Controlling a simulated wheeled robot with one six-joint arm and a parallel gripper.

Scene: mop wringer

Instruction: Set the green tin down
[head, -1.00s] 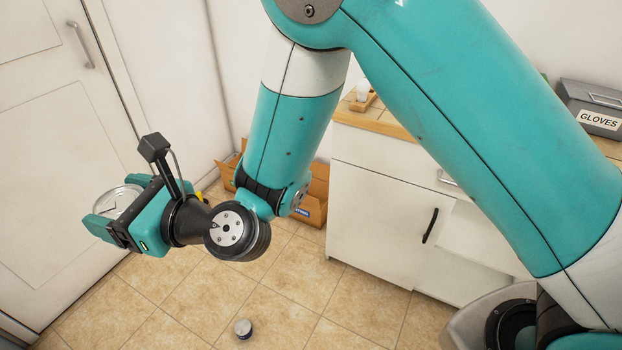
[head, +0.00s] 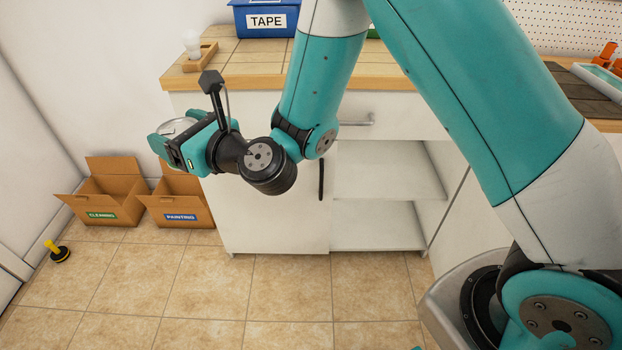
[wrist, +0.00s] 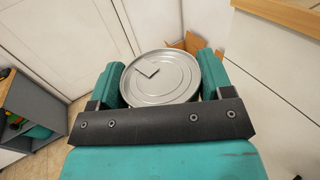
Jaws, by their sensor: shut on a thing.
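My gripper (head: 178,138) is shut on a round tin (head: 174,127), held in the air left of the counter and above the floor. In the wrist view the tin (wrist: 160,78) sits between the two teal fingers, its silver lid facing the camera. A small pale square mark lies on the lid. The tin's side is mostly hidden by the fingers, so I cannot make out its green colour.
A wood-edged counter (head: 240,77) carries a blue TAPE bin (head: 265,20) and a small wooden tray (head: 201,57). Open boxes marked CLEANING (head: 104,196) and PAINTING (head: 178,204) stand on the floor. A yellow-handled plunger-like thing (head: 58,251) is at left. Floor in front is clear.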

